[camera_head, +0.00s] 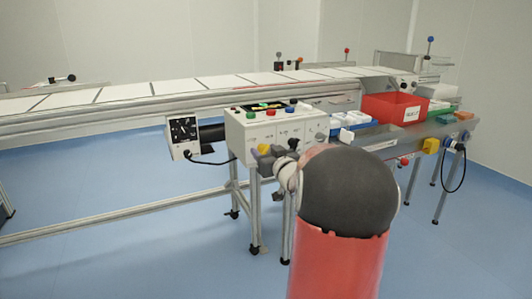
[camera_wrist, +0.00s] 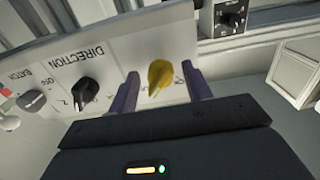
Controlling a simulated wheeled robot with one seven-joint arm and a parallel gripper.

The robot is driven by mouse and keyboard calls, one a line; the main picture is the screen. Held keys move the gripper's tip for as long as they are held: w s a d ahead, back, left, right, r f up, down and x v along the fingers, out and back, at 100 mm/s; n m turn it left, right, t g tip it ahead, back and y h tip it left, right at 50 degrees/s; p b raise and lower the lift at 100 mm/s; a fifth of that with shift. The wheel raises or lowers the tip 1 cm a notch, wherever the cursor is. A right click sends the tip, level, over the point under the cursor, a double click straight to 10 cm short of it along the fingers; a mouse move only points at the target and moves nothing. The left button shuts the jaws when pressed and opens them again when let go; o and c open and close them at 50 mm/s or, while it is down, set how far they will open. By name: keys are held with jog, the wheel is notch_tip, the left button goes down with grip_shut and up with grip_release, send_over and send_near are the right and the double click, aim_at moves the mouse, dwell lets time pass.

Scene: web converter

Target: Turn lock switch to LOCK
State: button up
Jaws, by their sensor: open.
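A yellow rotary switch (camera_wrist: 160,76) on a pale panel (camera_wrist: 120,55) stands between the two fingers of my gripper (camera_wrist: 159,71) in the wrist view. The gripper is open, with a finger on each side; I cannot tell whether either touches the knob. The knob's label is mostly hidden, so its LOCK mark cannot be read. In the head view a yellow knob (camera_head: 263,149) shows low on the white control box (camera_head: 243,133).
A black knob (camera_wrist: 84,92) marked DIRECTION sits left of the yellow one. A dark dial unit (camera_wrist: 231,17) is at upper right. In the head view, a conveyor (camera_head: 130,92) runs behind the box, a red bin (camera_head: 385,108) stands to the right, and blue floor (camera_head: 130,240) is open in front.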

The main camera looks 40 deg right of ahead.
jog(key=c, duration=1)
jog(key=shift+f+n+b, duration=0.1)
jog(key=shift+n+b, duration=0.2)
jog(key=n+b, duration=0.3)
jog(key=shift+f, duration=0.15)
jog(key=n+b, duration=0.5)
jog(key=n, duration=0.1)
jog(key=shift+n, duration=0.3)
jog(key=n+b, duration=0.3)
jog(key=n, duration=0.1)
jog(key=shift+o, duration=0.4)
jog(key=shift+n+b, duration=0.6)
jog(key=shift+n, duration=1.3)
jog(key=shift+o, duration=0.2)
jog(key=shift+r, duration=0.2)
